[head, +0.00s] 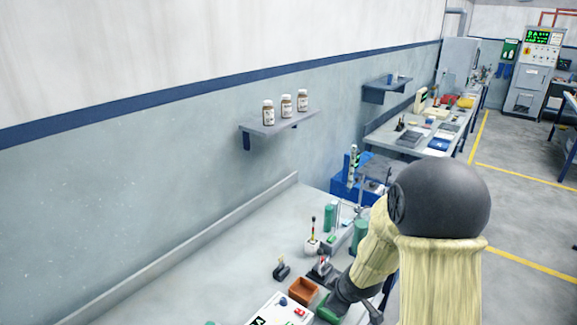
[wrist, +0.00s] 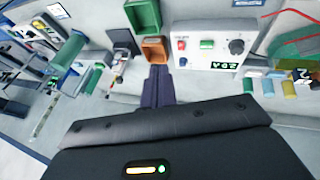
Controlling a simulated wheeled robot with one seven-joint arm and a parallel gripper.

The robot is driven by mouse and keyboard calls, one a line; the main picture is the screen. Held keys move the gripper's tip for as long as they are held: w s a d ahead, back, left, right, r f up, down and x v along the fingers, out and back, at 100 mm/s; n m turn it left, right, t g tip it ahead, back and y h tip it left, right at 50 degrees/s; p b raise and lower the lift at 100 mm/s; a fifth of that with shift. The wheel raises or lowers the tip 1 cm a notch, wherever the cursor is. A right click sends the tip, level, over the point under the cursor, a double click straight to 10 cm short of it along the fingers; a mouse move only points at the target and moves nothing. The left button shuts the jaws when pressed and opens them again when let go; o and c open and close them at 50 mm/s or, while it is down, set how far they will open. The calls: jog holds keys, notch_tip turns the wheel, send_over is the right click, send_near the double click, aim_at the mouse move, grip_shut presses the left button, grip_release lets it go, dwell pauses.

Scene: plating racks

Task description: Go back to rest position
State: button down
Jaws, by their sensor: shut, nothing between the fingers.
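My gripper (wrist: 158,82) shows in the wrist view as two dark fingers close together, with nothing between them. The fingertips are just below an orange-brown open box (wrist: 153,48) in that picture; whether they touch it I cannot tell. In the head view, my arm reaches down at the lower right over the bench, and the fingertips are not clearly visible. The brown box (head: 303,291) also shows there, left of my wrist.
A control box (wrist: 214,47) with knobs and a green display sits beside the brown box. A green box (wrist: 143,15) lies beyond it. Small bench tools (head: 313,246) stand near my arm. A wall shelf (head: 280,124) holds three bottles. The bench's left part is clear.

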jog(key=s+d+r+m+g+b, duration=0.1)
jog(key=s+r+m, duration=0.1)
jog(key=s+m, duration=0.3)
jog(key=s+d+r+m+g+h+b, duration=0.1)
jog(key=s+d+r+m+g, duration=0.1)
jog(key=s+m, duration=0.4)
jog(key=s+r, duration=0.1)
jog(key=s, duration=0.3)
jog(key=shift+s+r+h, duration=0.2)
jog(key=shift+s+h, duration=0.1)
jog(key=shift+s, duration=0.1)
jog(key=shift+w, duration=0.1)
dwell(3.5)
